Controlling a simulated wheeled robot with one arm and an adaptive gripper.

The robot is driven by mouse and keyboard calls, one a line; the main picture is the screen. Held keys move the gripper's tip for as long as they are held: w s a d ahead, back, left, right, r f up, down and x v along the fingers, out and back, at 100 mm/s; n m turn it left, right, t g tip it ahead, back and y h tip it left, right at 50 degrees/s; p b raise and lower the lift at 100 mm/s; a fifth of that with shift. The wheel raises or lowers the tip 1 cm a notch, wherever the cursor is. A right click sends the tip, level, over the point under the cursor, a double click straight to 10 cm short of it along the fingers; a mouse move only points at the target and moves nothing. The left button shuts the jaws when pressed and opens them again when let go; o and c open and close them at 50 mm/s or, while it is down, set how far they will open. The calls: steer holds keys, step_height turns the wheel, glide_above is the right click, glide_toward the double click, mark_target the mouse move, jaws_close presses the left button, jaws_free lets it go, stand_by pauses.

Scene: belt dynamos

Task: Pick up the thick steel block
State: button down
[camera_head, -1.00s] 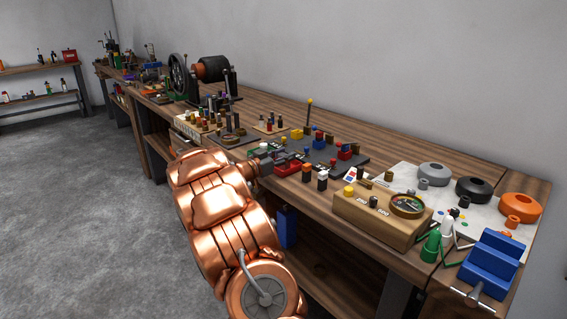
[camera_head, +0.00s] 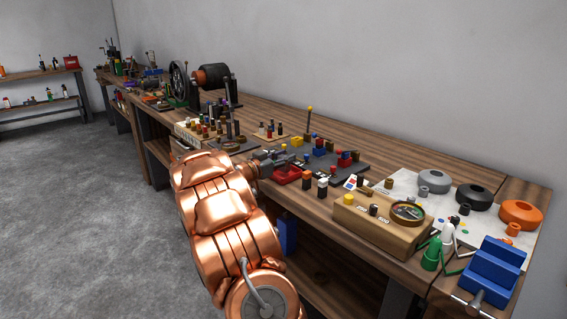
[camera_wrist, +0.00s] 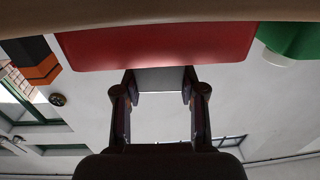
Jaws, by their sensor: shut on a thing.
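My gripper (camera_head: 270,160) is at the front edge of the long bench, beside a red tray (camera_head: 287,174). In the wrist view, my gripper (camera_wrist: 159,88) is shut on a plain grey steel block (camera_wrist: 160,77), one finger on each side of it. The red tray (camera_wrist: 155,46) fills the area just above the block in that view. I cannot tell from the wrist view whether the block touches the tray. In the head view the block is too small and too hidden by the gripper to make out clearly.
Black and orange bottles (camera_head: 307,179) stand right of the tray. A wooden meter box (camera_head: 383,221) and a blue vise (camera_head: 492,268) are farther right. A dark board with coloured parts (camera_head: 330,157) lies behind. A block of small pegs (camera_head: 208,130) stands left. Bare wood runs along the back.

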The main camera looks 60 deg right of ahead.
steer(key=shift+a+r, duration=0.1)
steer(key=shift+r, duration=0.8)
steer(key=s+a+r, duration=0.1)
steer(key=s+a, duration=0.7)
steer(key=a, duration=0.5)
steer(key=shift+s+r, duration=0.15)
steer(key=shift+s, duration=0.2)
